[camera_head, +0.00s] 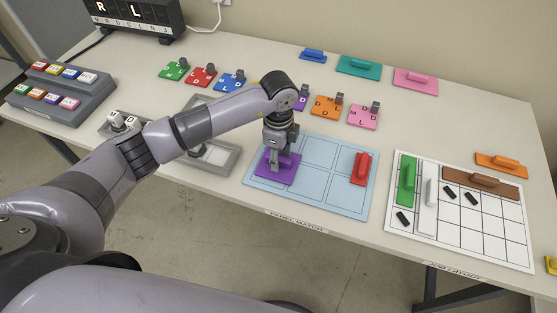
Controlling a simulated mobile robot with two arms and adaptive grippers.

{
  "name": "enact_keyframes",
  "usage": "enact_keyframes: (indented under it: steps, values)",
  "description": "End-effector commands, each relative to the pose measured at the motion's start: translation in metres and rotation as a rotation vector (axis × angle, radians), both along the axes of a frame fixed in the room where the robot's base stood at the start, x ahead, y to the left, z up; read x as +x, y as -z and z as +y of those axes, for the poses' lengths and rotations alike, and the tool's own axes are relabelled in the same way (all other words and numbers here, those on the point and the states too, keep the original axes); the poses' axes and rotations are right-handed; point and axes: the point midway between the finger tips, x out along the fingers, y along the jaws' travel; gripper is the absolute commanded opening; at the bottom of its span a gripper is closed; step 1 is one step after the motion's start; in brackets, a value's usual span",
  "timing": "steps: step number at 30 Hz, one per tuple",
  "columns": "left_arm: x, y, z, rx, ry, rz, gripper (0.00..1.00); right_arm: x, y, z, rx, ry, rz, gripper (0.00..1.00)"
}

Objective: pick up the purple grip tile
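The purple grip tile (289,166) lies flat on the light blue panel (318,197), in its left part. My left gripper (274,164) points down right over this tile, with its fingertips at the tile's middle. The tile's grip is mostly hidden by the fingers. I cannot tell whether the fingers are open or closed on the grip. Another purple piece (301,102) shows behind my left wrist, partly hidden. My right gripper is not in view.
A red grip tile (360,168) lies on the panel's right side. A white grid board (470,237) with green, white and brown pieces is to the right. Lettered tiles, including an orange one (327,106), stand behind. A grey tray (222,157) is left of the panel.

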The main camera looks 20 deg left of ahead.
Motion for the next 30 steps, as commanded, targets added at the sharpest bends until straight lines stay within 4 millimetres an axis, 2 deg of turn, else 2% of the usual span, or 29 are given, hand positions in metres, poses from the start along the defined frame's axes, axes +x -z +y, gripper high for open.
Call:
enact_keyframes:
  steps: [8, 25, 30]
  values:
    - [0.0003, 0.0057, 0.0001, 0.000, 0.001, -0.002, 0.38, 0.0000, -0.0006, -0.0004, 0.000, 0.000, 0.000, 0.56]
    - [0.0002, 0.0052, 0.0003, 0.000, 0.000, -0.001, 0.02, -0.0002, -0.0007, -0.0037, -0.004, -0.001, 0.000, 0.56]
    - [0.0003, 0.0052, 0.0004, 0.000, 0.000, -0.001, 0.00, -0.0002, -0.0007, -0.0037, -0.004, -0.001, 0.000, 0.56]
